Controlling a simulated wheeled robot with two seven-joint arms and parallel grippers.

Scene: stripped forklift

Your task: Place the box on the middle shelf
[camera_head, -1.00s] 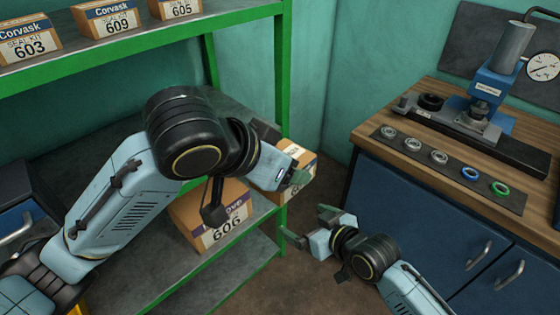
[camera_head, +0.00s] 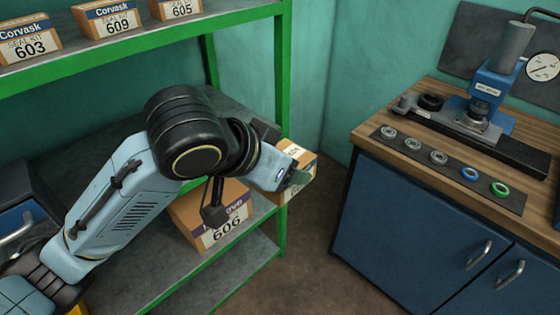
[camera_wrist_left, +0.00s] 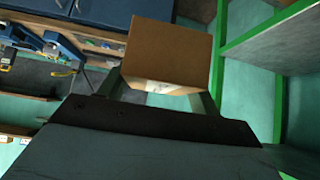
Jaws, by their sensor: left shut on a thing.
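My left gripper (camera_head: 296,180) is shut on a small cardboard box (camera_head: 306,158) beside the shelf's right front post. In the left wrist view, the plain brown box (camera_wrist_left: 166,55) sits between the gripper's fingers (camera_wrist_left: 160,92), with a pale label strip low on it. A green-framed shelf unit stands at the left. My right gripper is not in view.
The top shelf (camera_head: 150,42) holds boxes 603 (camera_head: 28,46), 609 (camera_head: 110,24) and 605 (camera_head: 178,10). A green post (camera_head: 283,90) stands close to the held box. A blue workbench (camera_head: 400,215) with a press (camera_head: 490,90) is at the right.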

